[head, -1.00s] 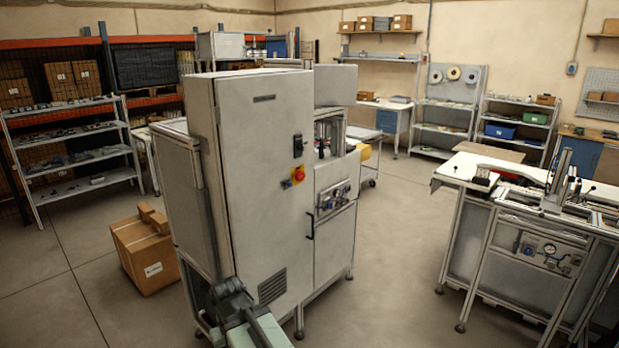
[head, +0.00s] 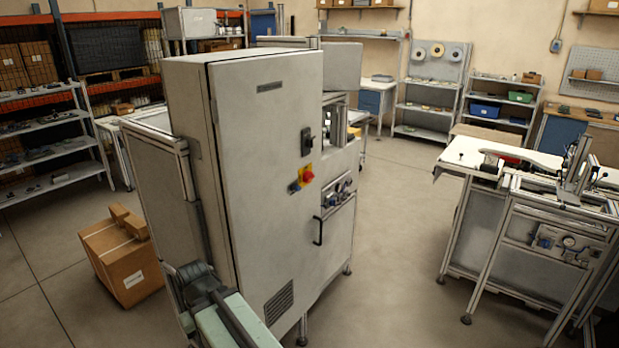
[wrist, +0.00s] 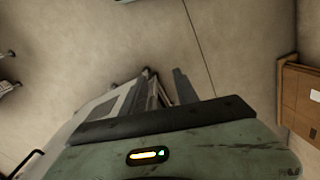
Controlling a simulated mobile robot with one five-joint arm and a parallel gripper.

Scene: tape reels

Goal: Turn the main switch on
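The main switch (head: 306,174) appears to be the red rotary knob on a yellow plate, on the front of the tall grey cabinet (head: 262,185) in the head view. The knob's position is too small to read. A black handle or latch (head: 306,142) sits just above it. My green arm with a dark end part (head: 200,280) is low in front of the cabinet, well below and left of the switch and apart from it. The wrist view shows my green body with a lit indicator, and not the switch.
A cardboard box (head: 125,262) stands on the floor left of the cabinet. A workbench with fixtures (head: 545,215) stands at the right. Shelves (head: 45,150) line the left side. The floor between cabinet and workbench is clear.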

